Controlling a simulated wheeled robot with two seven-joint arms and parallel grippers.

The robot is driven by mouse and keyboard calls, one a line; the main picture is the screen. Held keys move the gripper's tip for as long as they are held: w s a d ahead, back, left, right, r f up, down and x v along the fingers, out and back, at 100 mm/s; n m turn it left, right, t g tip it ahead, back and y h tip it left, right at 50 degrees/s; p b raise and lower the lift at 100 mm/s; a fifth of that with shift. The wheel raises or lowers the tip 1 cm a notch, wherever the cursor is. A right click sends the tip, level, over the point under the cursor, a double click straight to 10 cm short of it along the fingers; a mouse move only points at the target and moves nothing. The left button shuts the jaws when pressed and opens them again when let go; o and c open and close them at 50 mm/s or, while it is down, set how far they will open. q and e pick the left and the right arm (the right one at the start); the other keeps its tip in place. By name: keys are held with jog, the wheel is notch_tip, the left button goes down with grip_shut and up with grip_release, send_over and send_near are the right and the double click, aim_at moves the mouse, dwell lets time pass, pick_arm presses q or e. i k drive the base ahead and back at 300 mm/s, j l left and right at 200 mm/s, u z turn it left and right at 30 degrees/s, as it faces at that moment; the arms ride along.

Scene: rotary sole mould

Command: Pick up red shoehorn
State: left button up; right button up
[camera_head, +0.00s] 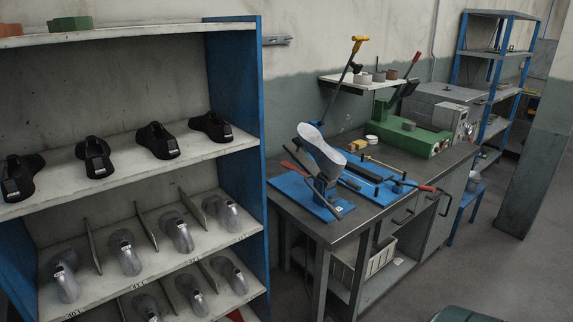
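I cannot clearly make out a red shoehorn. A small red piece (236,315) shows at the bottom edge, low in the shelf rack; most of it is cut off, so I cannot tell what it is. On the workbench, a thin dark tool with a red end (293,168) leans beside an upright grey sole form (321,148) on a blue plate. Another red handle (427,188) sticks out at the bench's front edge. Neither of my grippers is in view.
A blue-sided shelf rack (236,120) at left holds black shoe forms (158,140) and grey lasts (177,232) between dividers. The workbench (350,228) stands right of it, with a green machine (410,138). Open floor (480,265) lies at right.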

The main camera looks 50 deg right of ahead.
aim_at(296, 169)
jog(key=k+l+u, duration=0.25)
jog(key=k+l, duration=0.25)
jog(key=l, duration=0.7)
jog(key=k+l+u, duration=0.3)
jog(key=k+l, duration=0.25)
jog(key=l, duration=0.6)
jog(key=k+l+u, duration=0.25)
jog(key=k+l, duration=0.45)
jog(key=l, duration=0.25)
jog(key=k+l+u, duration=0.3)
jog(key=k+l, duration=0.5)
